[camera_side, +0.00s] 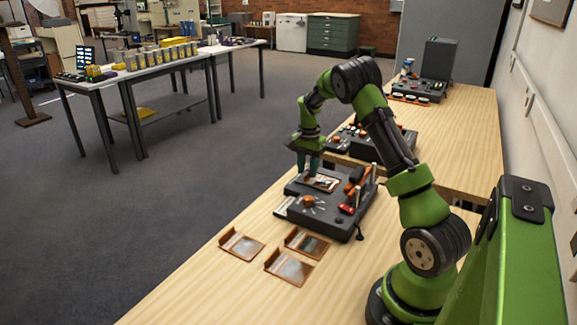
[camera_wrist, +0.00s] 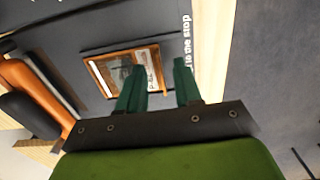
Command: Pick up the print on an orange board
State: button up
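A print on an orange-brown board (camera_side: 318,182) lies on top of a dark grey device (camera_side: 325,218). In the wrist view the print's orange board (camera_wrist: 98,74) frames a grey and white picture. My gripper (camera_side: 308,172) points down at this print from above. In the wrist view its two green fingers (camera_wrist: 160,68) are apart. One finger overlaps the print and the other appears beyond the board's right edge, so that edge shows between them. I cannot tell the fingers' height above it. Nothing is visibly held.
Three more orange-brown boards lie on the wooden table in front: left (camera_side: 241,244), right (camera_side: 307,242) and nearest (camera_side: 288,267). The device carries an orange knob (camera_side: 308,201) and a red part (camera_side: 347,209). More dark equipment (camera_side: 372,143) stands behind. The table's front left is clear.

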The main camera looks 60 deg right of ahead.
jog(key=shift+f, duration=0.65)
grip_shut()
jog(key=shift+r, duration=0.15)
